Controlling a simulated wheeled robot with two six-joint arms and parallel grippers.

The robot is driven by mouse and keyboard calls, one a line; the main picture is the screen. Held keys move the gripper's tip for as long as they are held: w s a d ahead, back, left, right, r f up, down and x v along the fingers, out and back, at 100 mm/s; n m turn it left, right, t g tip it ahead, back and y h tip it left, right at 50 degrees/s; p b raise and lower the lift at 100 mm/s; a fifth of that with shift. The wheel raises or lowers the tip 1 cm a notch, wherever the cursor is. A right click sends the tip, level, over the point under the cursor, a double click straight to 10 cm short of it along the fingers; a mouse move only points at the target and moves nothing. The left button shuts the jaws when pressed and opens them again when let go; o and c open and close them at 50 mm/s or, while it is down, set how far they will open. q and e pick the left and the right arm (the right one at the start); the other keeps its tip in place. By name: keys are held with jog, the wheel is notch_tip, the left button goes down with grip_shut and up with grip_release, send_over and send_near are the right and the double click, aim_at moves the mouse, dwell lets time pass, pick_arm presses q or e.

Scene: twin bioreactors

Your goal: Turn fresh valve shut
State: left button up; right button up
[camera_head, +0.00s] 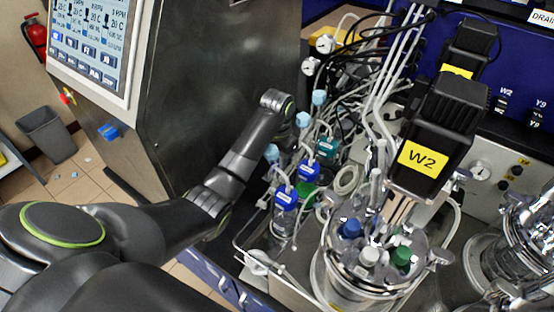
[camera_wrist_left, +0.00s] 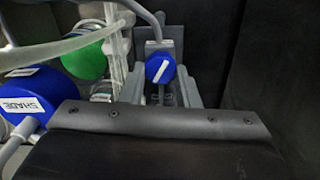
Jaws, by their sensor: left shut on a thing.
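In the left wrist view a small round blue valve knob (camera_wrist_left: 160,68) with a white stripe sits at the upper middle. The stripe is nearly upright, its top leaning a little right. My left gripper (camera_wrist_left: 160,78) is shut on this knob, with grey finger parts on both sides of it. In the head view my left arm reaches in from the left to beside the bottle group, but its fingertips and the knob cannot be made out there. The label naming the valve is not readable. My right gripper is not in view.
Blue-capped bottles (camera_head: 286,200) with tubing stand close to my left wrist. The wrist view shows a blue cap marked SHADE (camera_wrist_left: 30,98) and a green cap (camera_wrist_left: 86,58) at left. A glass vessel (camera_head: 345,285) and black W2 motor (camera_head: 447,110) stand at right, a steel cabinet (camera_head: 215,80) behind.

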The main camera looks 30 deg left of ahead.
pick_arm(q)
jog(key=m, duration=0.6)
jog(key=shift+d+r+m, duration=0.1)
jog(key=shift+m, duration=0.2)
jog(key=m, duration=0.5)
jog(key=shift+m, duration=0.4)
jog(key=o, duration=1)
jog(key=shift+s, duration=0.15)
jog(key=shift+c, duration=0.2)
